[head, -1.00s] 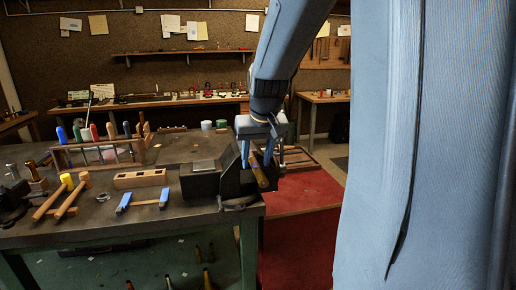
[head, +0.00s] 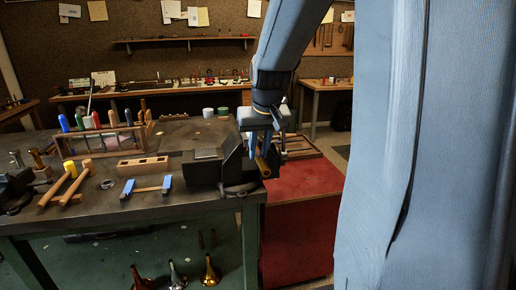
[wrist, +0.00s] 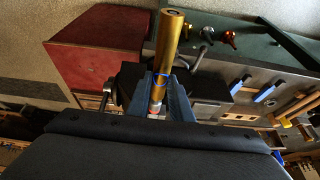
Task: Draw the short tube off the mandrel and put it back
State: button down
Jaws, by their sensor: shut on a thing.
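My gripper (head: 259,146) is shut on the brass short tube (head: 263,167), which sticks out at a slant beside the vise (head: 217,170) at the bench's right end. In the wrist view the tube (wrist: 170,42) runs lengthwise between my blue fingertips (wrist: 162,84), its open end away from the camera mount. The dark vise lies behind it. A pale and reddish piece shows between the fingers below the tube. I cannot clearly make out the mandrel, or whether the tube still sits around it.
A red-topped box (head: 300,185) stands right of the bench. On the bench are a wooden block (head: 142,166), a blue-ended clamp (head: 147,189), mallets (head: 72,184) and a tool rack (head: 105,140).

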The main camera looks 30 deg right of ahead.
jog(key=s+a, duration=0.2)
jog(key=s, duration=0.6)
jog(key=s+a, duration=0.2)
jog(key=s, duration=0.5)
jog(key=shift+s+a+p, duration=0.3)
jog(key=shift+s+p, duration=0.1)
dwell(1.4)
dwell(0.4)
